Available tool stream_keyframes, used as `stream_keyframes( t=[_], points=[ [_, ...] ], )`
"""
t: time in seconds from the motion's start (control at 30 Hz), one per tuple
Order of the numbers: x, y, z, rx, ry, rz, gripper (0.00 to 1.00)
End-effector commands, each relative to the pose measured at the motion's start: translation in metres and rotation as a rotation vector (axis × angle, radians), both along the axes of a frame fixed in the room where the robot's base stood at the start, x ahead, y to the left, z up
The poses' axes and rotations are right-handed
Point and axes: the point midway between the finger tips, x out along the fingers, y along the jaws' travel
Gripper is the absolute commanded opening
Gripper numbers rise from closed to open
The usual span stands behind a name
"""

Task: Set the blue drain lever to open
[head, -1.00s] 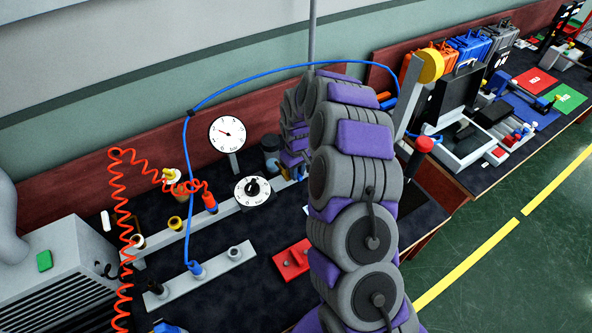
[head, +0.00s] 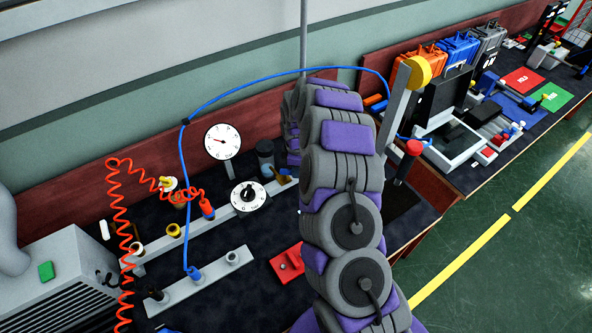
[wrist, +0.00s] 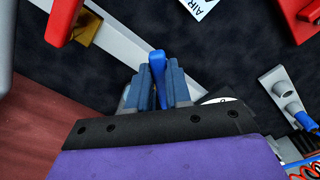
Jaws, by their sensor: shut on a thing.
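The blue drain lever (wrist: 158,64) stands between the fingers of my gripper (wrist: 157,80) in the wrist view. The gripper is shut on it, with the lever's rounded end showing beyond the fingertips. The fingers hide the lever's base, so I cannot tell its set position. In the head view my own arm hides the gripper and the blue lever.
A grey rail (wrist: 112,40) runs beside the gripper, with a red handle (wrist: 62,18) at upper left. A white AIR label (wrist: 197,8) lies ahead. A gauge (head: 222,141), dial (head: 248,195) and red block (head: 287,263) stand left of my arm.

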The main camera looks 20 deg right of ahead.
Motion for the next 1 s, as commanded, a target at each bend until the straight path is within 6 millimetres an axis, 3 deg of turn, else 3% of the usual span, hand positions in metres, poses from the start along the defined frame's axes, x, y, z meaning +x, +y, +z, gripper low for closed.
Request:
stream_keyframes(
  t=[0.7,0.73,1.0],
  points=[
    [0.0069,-0.0008,0.0028,0.0,-0.012,0.076,0.0],
    [0.007,-0.0008,0.0028,0.001,-0.012,0.076,0.2],
    [0.0049,-0.001,0.0017,0.0,-0.006,0.077,0.45]
  ],
)
